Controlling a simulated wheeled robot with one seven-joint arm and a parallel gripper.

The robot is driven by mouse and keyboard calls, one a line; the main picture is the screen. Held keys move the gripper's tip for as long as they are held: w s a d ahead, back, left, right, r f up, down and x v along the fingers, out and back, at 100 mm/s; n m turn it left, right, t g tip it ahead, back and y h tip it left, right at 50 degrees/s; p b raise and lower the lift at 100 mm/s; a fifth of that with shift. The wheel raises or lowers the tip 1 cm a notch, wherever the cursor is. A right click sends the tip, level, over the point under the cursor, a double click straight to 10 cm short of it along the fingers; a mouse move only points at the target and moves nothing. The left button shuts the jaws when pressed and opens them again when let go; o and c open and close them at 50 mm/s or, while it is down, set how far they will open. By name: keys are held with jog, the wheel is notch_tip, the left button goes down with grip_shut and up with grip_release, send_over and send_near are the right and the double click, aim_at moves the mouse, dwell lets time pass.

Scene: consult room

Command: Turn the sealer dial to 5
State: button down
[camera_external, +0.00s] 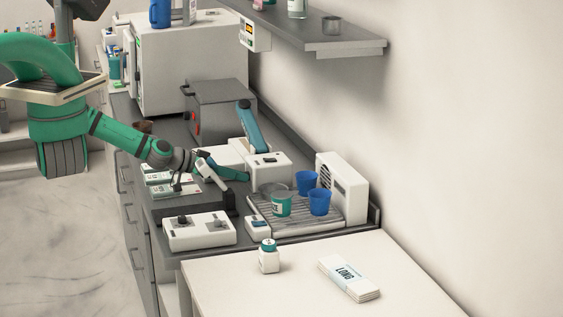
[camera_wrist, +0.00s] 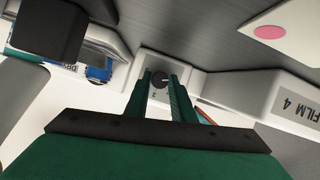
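The sealer, a white machine with a raised blue lever arm (camera_external: 249,124), stands on the grey counter in the external view. My gripper (camera_external: 243,175), with teal fingers, reaches to the right toward its white front. In the wrist view a round black dial (camera_wrist: 160,78) on a pale panel shows between the fingertips of my gripper (camera_wrist: 160,76). The fingers are apart, one on each side of the dial; I cannot tell whether they touch it. A small "3" is readable just below the dial. Its pointer is too small to read surely.
A ribbed tray (camera_external: 325,222) with blue and green cups is at the right. A grey box (camera_external: 220,108) stands behind. A white "FILM 4" box (camera_wrist: 296,106) lies close at the right in the wrist view.

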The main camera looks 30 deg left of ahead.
dwell(0.4)
jog(key=m+t+y, duration=0.1)
jog(key=m+t, duration=0.1)
jog(key=m, duration=0.1)
jog(key=shift+s+d+y, duration=0.15)
jog(key=shift+y, duration=0.25)
jog(key=shift+f+m+t+y, duration=0.1)
jog(key=shift+m+t+y, duration=0.5)
jog(key=shift+m, duration=1.1)
jog(key=shift+t, duration=0.3)
jog(key=c, duration=1.5)
grip_release()
jog(key=shift+s, duration=0.1)
jog(key=v, duration=1)
jog(key=shift+s+a, duration=0.2)
jog(key=shift+s, duration=0.05)
